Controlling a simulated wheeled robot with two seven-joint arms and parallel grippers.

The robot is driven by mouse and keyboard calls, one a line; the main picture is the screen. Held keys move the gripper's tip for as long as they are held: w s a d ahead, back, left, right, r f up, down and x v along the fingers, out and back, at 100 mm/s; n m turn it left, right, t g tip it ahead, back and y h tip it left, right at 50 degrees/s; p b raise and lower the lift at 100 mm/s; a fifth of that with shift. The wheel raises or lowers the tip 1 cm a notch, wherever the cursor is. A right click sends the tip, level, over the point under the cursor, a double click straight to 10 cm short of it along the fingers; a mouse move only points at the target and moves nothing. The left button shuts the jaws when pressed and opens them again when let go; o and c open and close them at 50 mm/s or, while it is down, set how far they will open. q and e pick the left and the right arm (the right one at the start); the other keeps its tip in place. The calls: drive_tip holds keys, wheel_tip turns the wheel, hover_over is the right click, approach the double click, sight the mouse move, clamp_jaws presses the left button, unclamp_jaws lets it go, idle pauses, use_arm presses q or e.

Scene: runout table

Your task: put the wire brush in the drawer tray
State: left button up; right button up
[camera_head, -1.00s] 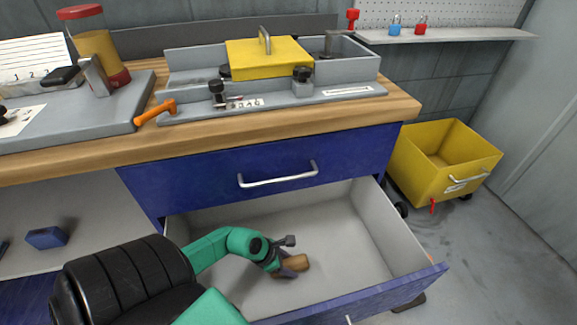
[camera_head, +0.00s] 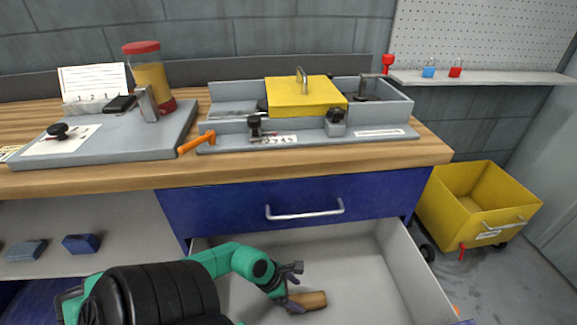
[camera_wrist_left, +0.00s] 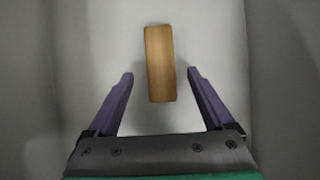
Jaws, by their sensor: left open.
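The wire brush shows as a wooden block (camera_wrist_left: 160,64) lying on the light floor of the open drawer tray (camera_head: 375,262). Its wooden end also shows in the head view (camera_head: 308,301). No bristles show. My left gripper (camera_head: 288,290) is inside the drawer at the brush. In the left wrist view the left gripper (camera_wrist_left: 160,76) is open, with one finger on each side of the brush and a gap to both. My right gripper is not in view.
A closed blue drawer (camera_head: 300,200) with a metal handle sits above the open one, under the wooden worktop. A yellow cart (camera_head: 480,205) stands on the floor at right. The drawer's right part is bare.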

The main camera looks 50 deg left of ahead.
use_arm(q)
drive_tip(key=p+v, duration=0.1)
drive_tip(key=v, duration=0.4)
drive_tip(key=shift+s+a+r, duration=0.1)
drive_tip(key=shift+r, duration=0.25)
